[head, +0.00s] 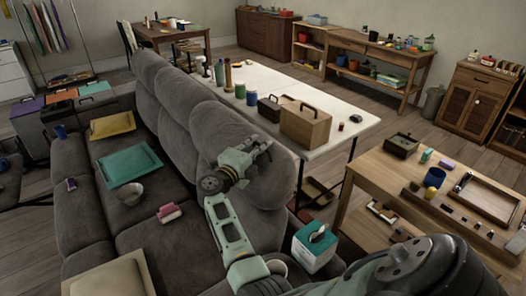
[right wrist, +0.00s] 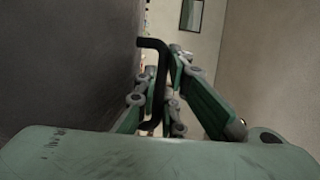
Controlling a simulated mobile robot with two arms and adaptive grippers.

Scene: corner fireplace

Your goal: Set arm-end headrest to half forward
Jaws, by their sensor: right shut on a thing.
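The grey sofa (head: 92,202) runs along the left and middle of the head view. The section of its back nearest my arm (head: 278,185), which seems to bear the arm-end headrest, is partly hidden behind my right gripper. My right gripper (head: 262,150) is up against that section near its top. In the right wrist view, a thin black bent bar (right wrist: 152,43) stands between the gripper's fingers, and the gripper is shut on it. Grey upholstery (right wrist: 65,65) fills the left of that view. I cannot tell the headrest's tilt. My left gripper is not in view.
A white table (head: 345,100) with wooden boxes (head: 305,126) stands behind the sofa back. A wooden table (head: 400,185) with a tray and small items is at the right. A teal tissue box (head: 313,252) is close to my right arm.

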